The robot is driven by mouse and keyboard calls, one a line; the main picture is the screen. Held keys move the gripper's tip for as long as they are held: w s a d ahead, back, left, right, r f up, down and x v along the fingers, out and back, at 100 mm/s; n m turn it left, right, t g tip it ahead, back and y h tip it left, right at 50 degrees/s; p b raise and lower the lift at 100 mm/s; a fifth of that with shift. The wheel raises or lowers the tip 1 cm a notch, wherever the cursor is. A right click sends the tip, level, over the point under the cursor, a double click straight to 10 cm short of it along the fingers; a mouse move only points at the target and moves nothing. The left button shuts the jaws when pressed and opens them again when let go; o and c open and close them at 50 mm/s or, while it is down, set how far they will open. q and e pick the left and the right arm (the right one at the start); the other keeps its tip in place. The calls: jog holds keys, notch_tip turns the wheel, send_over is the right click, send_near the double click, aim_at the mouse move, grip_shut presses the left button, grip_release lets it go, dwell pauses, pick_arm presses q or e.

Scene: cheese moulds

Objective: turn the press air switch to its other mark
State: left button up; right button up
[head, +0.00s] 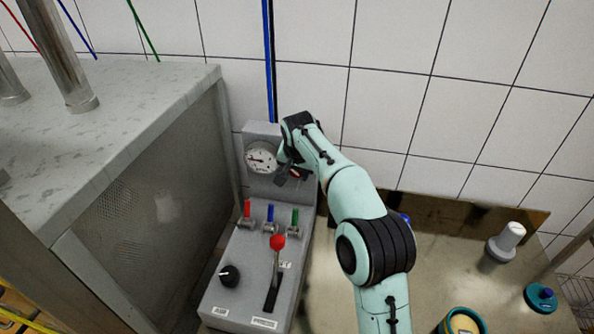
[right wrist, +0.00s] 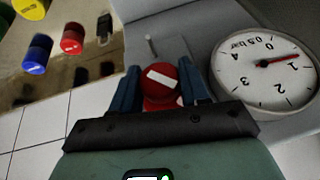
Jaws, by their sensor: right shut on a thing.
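The press air switch is a red round knob with a white bar, seen in the right wrist view (right wrist: 162,78), on the grey panel beside the round pressure gauge (right wrist: 264,62). In the head view a bit of red (head: 295,172) shows at my fingers, right of the gauge (head: 261,157); most of the switch is hidden. My right gripper (head: 286,176) is shut on the knob, with one blue finger on each side in the wrist view (right wrist: 163,88). The white bar lies slightly tilted across the knob. My left gripper is not in view.
The grey console (head: 236,250) below has red, blue and green small valves, a red-ball lever (head: 277,242) and a black knob (head: 229,276). A grey cabinet (head: 150,200) stands left. A white-handled thing (head: 506,240) and a blue lid-like thing (head: 541,297) stand right.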

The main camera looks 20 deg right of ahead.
jog(key=o, duration=1)
jog(key=shift+a+f, duration=0.2)
jog(key=shift+s+r, duration=0.1)
jog(key=shift+r, duration=0.3)
jog(key=v, duration=1.2)
jog(key=shift+s+r, duration=0.25)
jog(key=shift+r, duration=0.05)
